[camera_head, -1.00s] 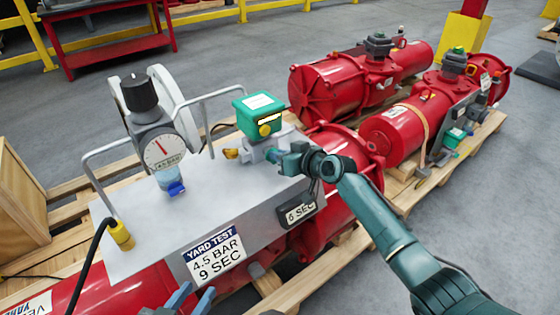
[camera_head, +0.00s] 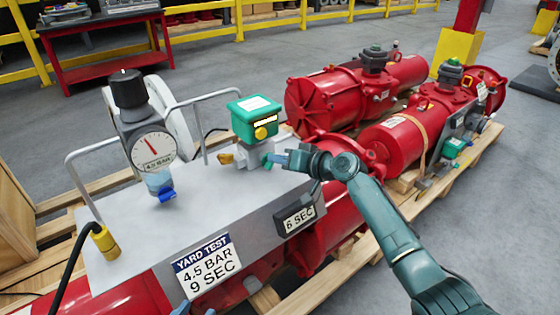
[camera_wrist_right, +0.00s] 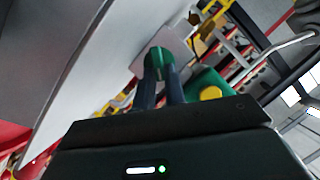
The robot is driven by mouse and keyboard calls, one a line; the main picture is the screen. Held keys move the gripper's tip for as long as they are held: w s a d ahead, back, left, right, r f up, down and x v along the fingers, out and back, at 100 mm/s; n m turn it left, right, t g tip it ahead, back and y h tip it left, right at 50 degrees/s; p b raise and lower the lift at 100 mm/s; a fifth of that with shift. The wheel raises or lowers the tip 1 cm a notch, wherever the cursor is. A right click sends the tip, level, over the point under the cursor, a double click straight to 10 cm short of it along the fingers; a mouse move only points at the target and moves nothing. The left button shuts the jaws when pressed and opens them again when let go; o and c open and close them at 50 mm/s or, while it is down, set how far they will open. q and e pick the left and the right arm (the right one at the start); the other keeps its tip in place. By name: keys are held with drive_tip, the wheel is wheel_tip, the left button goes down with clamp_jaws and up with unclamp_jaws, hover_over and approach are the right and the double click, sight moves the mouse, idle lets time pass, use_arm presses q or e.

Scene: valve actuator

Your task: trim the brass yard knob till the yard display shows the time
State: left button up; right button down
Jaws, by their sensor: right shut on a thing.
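A green knob (camera_head: 268,161) on the right side of the small valve block is held between the fingertips of my right gripper (camera_head: 274,160); it also shows in the right wrist view (camera_wrist_right: 158,62). A brass-coloured piece (camera_head: 226,158) sits on the block's left side, apart from the gripper. The yard display (camera_head: 300,218) on the panel's front reads 6 SEC. The yard test label (camera_head: 207,267) reads 4.5 BAR, 9 SEC. My left gripper (camera_head: 195,309) barely shows at the bottom edge, its two fingertips apart and nothing seen between them.
A green box with a yellow button (camera_head: 255,118) stands on the block. A round gauge (camera_head: 153,150) reading 4.5 BAR, with a black knob (camera_head: 127,90) above it, is to the left. Metal rails (camera_head: 92,180) rise from the panel. Red actuators (camera_head: 395,140) lie on pallets behind.

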drive_tip(key=shift+f, duration=0.1)
use_arm(q)
drive_tip(key=shift+w, duration=0.1)
use_arm(e)
drive_tip(key=c, duration=1.5)
unclamp_jaws()
drive_tip(key=shift+o, duration=0.2)
drive_tip(key=shift+d, duration=0.1)
